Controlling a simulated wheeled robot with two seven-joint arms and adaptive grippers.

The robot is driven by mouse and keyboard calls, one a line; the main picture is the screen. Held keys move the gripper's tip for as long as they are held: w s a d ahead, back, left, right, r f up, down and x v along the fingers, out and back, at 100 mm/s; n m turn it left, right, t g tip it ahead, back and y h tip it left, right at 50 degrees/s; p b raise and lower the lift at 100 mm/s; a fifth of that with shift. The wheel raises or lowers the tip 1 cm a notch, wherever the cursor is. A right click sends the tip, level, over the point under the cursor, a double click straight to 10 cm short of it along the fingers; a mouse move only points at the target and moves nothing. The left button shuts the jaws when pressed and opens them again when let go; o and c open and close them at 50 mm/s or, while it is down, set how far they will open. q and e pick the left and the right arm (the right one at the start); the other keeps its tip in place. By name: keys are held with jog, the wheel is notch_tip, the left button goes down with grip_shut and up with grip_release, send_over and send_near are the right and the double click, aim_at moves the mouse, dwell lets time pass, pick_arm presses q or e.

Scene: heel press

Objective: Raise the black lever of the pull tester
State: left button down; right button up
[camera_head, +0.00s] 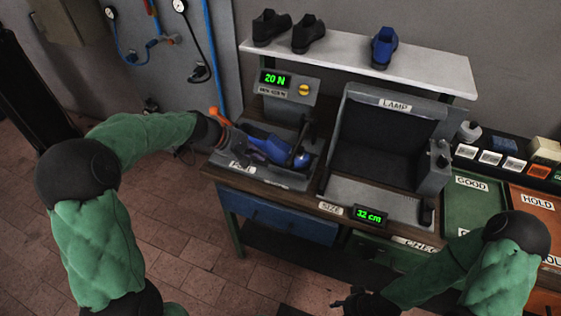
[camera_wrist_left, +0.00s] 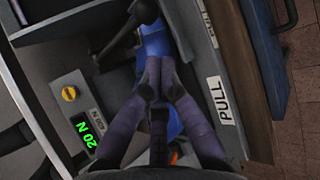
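The pull tester (camera_head: 258,178) is a grey tray-like unit marked PULL, with a lit 20 N display (camera_head: 275,79) at its back. Its black lever (camera_head: 305,132) stands at the right side of the unit; in the left wrist view the lever (camera_wrist_left: 120,38) is a dark rod ending in a round knob near the top edge. A blue shoe (camera_head: 268,149) lies in the unit and shows beyond my fingers (camera_wrist_left: 155,42). My left gripper (camera_head: 236,138) is over the unit's left part; its fingertips (camera_wrist_left: 154,72) meet, apart from the lever. My right gripper (camera_head: 350,302) is low in front of the bench.
A lamp box (camera_head: 390,140) stands right of the tester, with a 32 cm size display (camera_head: 370,215) in front. A shelf (camera_head: 345,58) with dark and blue shoes is behind. GOOD (camera_head: 472,205) and HOLD (camera_head: 535,215) trays lie at right. An orange part (camera_head: 215,114) is beside my left gripper.

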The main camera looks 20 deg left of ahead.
pick_arm(q)
jog(key=b+x, duration=0.2)
jog(key=x, duration=0.8)
jog(key=shift+b, duration=0.3)
notch_tip(320, 180, up, 7)
jog(key=g+p, duration=0.2)
jog(key=p, duration=1.3)
jog(key=shift+w+f+n+g, duration=0.1)
jog(key=shift+n+g, duration=0.2)
jog(key=shift+n, duration=0.1)
notch_tip(320, 180, up, 9)
jog(key=p, duration=0.8)
send_over(293, 158)
jog(key=w+a, duration=0.3)
jog(key=shift+w+r+p, duration=0.55)
jog(key=shift+w+r, duration=0.05)
jog(key=shift+r, duration=0.3)
